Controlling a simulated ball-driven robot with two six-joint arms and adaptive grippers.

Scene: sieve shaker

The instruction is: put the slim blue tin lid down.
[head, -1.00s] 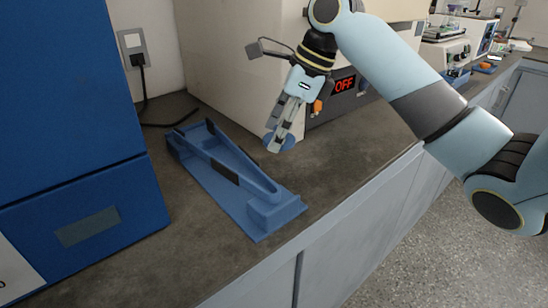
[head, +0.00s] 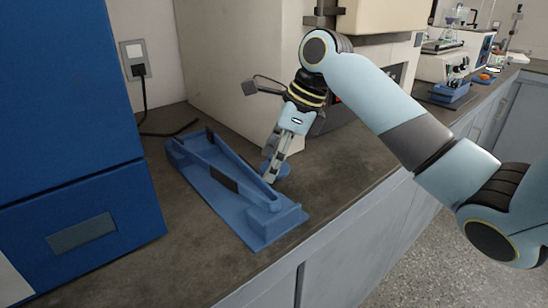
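My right gripper (head: 270,178) points down and to the left, low over the bench top. The fingertips are beside the right edge of a blue stand (head: 255,233) on the bench. My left gripper is not in view.
A large blue cabinet (head: 85,110) stands at the left and a beige machine (head: 235,70) behind the gripper. The dark bench top (head: 345,185) is clear to the right of the stand, up to its front edge. A cable (head: 165,132) lies at the back.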

